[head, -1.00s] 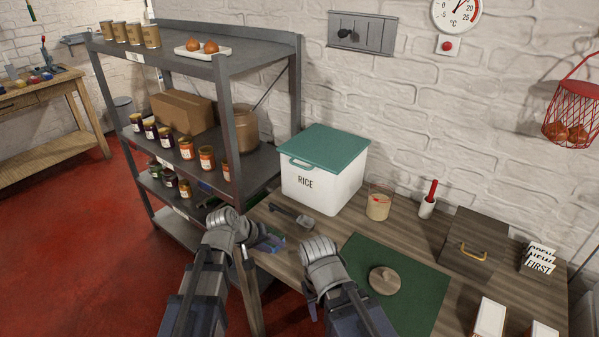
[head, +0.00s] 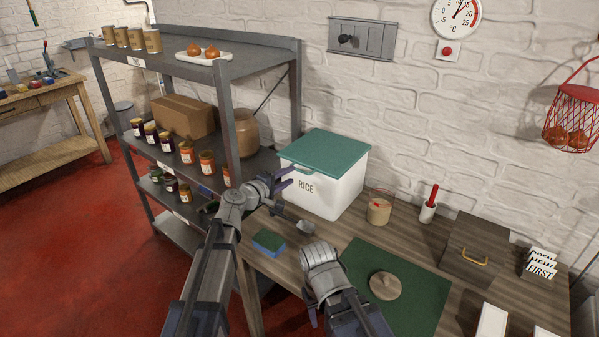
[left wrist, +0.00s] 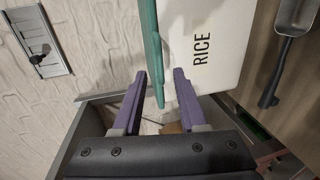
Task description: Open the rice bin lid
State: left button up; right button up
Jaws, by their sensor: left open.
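The white rice bin (head: 338,192) stands on the counter with its green lid (head: 325,152) lying shut on top. The bin's RICE label also shows in the left wrist view (left wrist: 202,52). My left gripper (head: 283,180) is at the bin's front left, by the lid's front edge. In the left wrist view its two purple fingers are open (left wrist: 161,75), and the lid's green front edge or handle (left wrist: 155,68) reaches in between them. I cannot tell whether either finger touches it. My right gripper (head: 318,268) is low over the counter's front; its fingers are hidden.
A metal scoop (head: 305,227) and a blue-green sponge (head: 268,241) lie before the bin. A grey shelf (head: 240,62) with jars stands close at left. A glass jar (head: 379,211) is right of the bin. A round wooden disc (head: 385,285) lies on the green mat (head: 420,305).

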aim_at(300, 171)
pick_arm(q)
jog(key=b+x, duration=0.1)
jog(key=x, duration=0.5)
jog(key=shift+w+d+f, duration=0.1)
jog(key=shift+w+d, duration=0.1)
jog(key=shift+w, duration=0.05)
jog(key=shift+c, duration=0.3)
jog(key=shift+s, duration=0.1)
jog(key=c, duration=0.6)
grip_shut()
jog(key=shift+s, duration=0.2)
jog(key=shift+w, duration=0.1)
